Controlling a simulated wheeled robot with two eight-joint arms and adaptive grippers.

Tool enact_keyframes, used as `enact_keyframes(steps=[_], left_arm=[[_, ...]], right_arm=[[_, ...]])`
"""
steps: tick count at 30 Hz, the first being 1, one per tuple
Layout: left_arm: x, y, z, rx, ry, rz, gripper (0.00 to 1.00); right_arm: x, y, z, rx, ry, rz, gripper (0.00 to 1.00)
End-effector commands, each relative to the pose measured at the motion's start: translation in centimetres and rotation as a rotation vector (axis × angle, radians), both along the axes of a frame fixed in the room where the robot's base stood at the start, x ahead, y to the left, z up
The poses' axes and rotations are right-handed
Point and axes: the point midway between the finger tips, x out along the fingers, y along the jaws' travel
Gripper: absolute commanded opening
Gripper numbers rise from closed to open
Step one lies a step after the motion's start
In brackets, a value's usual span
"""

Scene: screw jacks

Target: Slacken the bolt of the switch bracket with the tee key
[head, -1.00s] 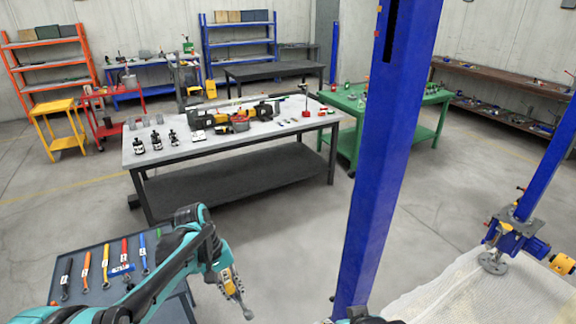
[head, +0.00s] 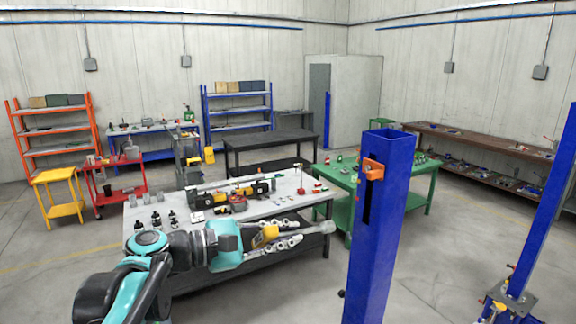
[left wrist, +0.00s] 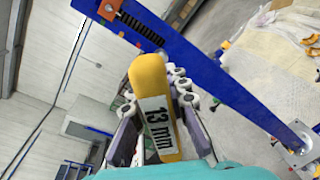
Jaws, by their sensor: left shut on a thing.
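My left gripper (head: 292,235) is raised in front of the grey-topped table and is shut on a yellow tool (head: 265,236), probably the tee key. In the left wrist view, the tool (left wrist: 151,105) sits between the fingers and carries a "13 mm" label. Its far end is hidden there. An orange bracket (head: 373,168), apparently the switch bracket, is on the upper part of the blue post (head: 380,240), right of and apart from the gripper. The bracket also shows in the left wrist view (left wrist: 110,9). Its bolt is too small to tell. My right gripper is out of view.
The grey-topped table (head: 290,205) with tools stands behind my left arm. A green table (head: 340,178) is behind the post. A second blue post (head: 540,215) stands at the right. Open floor lies between the two posts.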

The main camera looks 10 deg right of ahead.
Motion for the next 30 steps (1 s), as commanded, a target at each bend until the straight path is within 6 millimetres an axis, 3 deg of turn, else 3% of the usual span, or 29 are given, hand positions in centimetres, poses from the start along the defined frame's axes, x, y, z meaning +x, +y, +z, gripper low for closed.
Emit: enact_keyframes(steps=[1,3,6,9,14,25,30], left_arm=[[-0.3,-0.2,3.3,-0.026,-0.010,0.013,0.00],[-0.6,-0.2,6.0,-0.057,-0.020,0.028,0.00],[-0.8,-0.2,8.7,-0.087,-0.031,0.042,0.00],[-0.9,-0.3,10.1,-0.104,-0.038,0.048,0.00],[-0.7,-1.3,10.5,-0.110,-0.040,0.048,0.00],[1.4,-7.1,10.4,-0.109,-0.039,0.046,0.00],[1.4,-6.8,10.3,-0.039,-0.246,0.037,0.00]], right_arm=[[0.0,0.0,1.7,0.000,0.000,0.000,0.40],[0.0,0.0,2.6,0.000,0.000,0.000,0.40],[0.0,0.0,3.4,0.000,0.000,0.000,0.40],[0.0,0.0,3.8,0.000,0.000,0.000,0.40],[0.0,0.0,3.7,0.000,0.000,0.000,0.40],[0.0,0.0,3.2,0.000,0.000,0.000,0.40],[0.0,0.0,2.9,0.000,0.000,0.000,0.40]])
